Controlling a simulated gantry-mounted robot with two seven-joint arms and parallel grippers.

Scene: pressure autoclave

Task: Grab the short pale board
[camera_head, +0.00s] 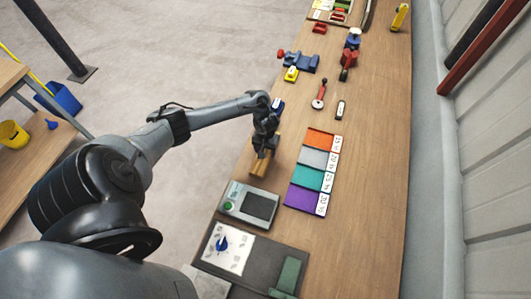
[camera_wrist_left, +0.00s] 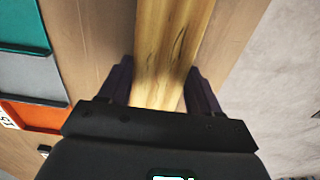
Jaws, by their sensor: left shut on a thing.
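The short pale board (camera_head: 260,168) is light wood with darker grain and lies at the left side of the long workbench. It also shows in the left wrist view (camera_wrist_left: 172,45), running up from between the fingers. My left gripper (camera_head: 262,152) is above the board's far end, shut on it. In the left wrist view its two dark fingers (camera_wrist_left: 160,85) stand on either side of the board. Part of the board is hidden under the gripper. My right gripper is not in view.
Orange (camera_head: 320,139), grey, teal and purple (camera_head: 301,198) panels with labels lie right of the board. A scale-like device (camera_head: 234,202) sits nearer, before a dark mat (camera_head: 212,255). A blue vise (camera_head: 300,61) and a red-handled tool (camera_head: 319,96) lie farther off. The bench's right strip is clear.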

